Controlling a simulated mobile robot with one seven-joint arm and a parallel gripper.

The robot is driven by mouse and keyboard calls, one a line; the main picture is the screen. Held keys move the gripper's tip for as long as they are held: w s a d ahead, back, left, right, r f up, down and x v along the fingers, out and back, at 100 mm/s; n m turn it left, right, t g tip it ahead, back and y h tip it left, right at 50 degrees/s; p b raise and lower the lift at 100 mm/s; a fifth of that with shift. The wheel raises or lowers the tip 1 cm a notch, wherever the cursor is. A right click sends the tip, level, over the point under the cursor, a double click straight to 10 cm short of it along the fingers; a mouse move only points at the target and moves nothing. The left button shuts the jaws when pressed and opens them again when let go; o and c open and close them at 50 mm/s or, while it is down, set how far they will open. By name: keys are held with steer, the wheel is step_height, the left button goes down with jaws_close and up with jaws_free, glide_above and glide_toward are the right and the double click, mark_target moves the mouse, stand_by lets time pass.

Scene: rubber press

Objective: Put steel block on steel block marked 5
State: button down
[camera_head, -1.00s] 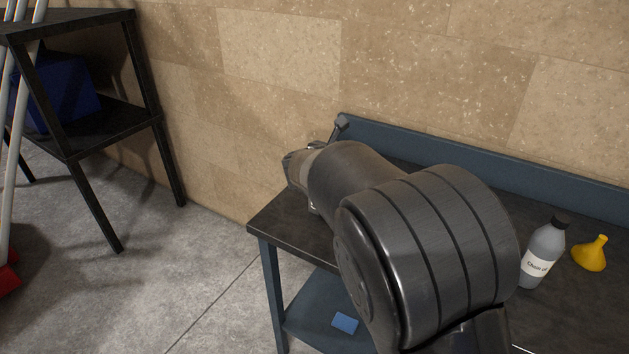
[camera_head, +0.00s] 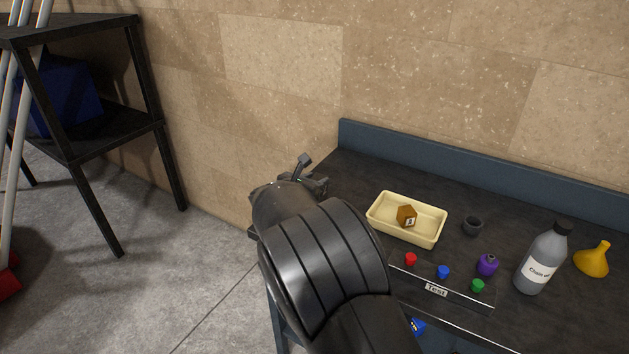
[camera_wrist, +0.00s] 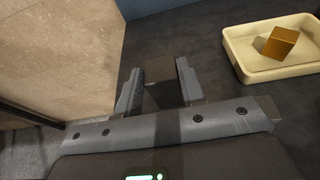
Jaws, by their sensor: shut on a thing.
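My gripper (camera_wrist: 160,88) is shut on a dark grey steel block (camera_wrist: 159,68), which shows between the two fingers in the wrist view. In the head view my gripper (camera_head: 314,182) is at the left end of the bench, mostly hidden behind my arm. No second steel block and no mark 5 can be made out. My arm hides part of the bench.
A cream tray (camera_head: 381,224) holding a brass-coloured block (camera_head: 406,215) stands right of my gripper. A wall (camera_head: 270,60) stands behind.

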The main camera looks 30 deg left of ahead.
stand_by(0.3)
steer(key=c, duration=0.9)
jaws_free()
steer(key=shift+f, duration=0.1)
steer(key=shift+s+r, duration=0.3)
steer(key=shift+s, duration=0.1)
steer(key=v, duration=1.1)
steer(key=shift+s, duration=0.15)
